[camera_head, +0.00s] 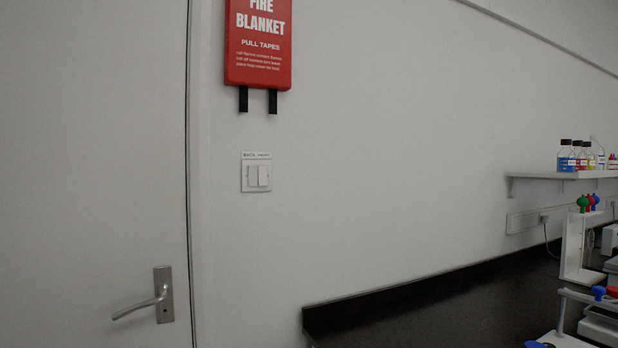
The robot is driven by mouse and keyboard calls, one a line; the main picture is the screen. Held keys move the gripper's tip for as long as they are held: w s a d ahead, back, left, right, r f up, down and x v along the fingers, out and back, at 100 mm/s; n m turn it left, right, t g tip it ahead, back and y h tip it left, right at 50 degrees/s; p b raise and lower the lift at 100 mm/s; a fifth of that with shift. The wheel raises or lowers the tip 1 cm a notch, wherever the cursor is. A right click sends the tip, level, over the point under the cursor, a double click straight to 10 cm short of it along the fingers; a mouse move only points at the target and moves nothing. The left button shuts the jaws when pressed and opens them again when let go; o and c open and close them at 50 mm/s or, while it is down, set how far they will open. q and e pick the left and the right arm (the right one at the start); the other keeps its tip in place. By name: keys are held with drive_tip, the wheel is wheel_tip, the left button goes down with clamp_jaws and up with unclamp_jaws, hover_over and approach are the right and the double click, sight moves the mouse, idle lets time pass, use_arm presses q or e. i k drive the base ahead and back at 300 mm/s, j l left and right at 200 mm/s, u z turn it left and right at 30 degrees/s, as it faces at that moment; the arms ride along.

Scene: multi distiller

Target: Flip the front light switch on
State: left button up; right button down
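A white light switch plate (256,177) is on the wall, right of the door frame and below the fire blanket box. It has two rockers side by side, a left rocker (252,177) and a right rocker (263,176). A small label strip (257,155) above them carries two words, too small to read surely; the left one may be "BACK" and the right one "FRONT". I cannot tell the rockers' positions. Neither of my grippers is in view.
A grey door (90,150) with a lever handle (155,296) fills the left. A red fire blanket box (259,45) hangs above the switch. A black bench (440,314) with lab equipment and a bottle shelf (560,175) are at right. The wall around the switch is clear.

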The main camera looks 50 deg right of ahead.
sight(263, 180)
drive_tip(key=z, duration=1.4)
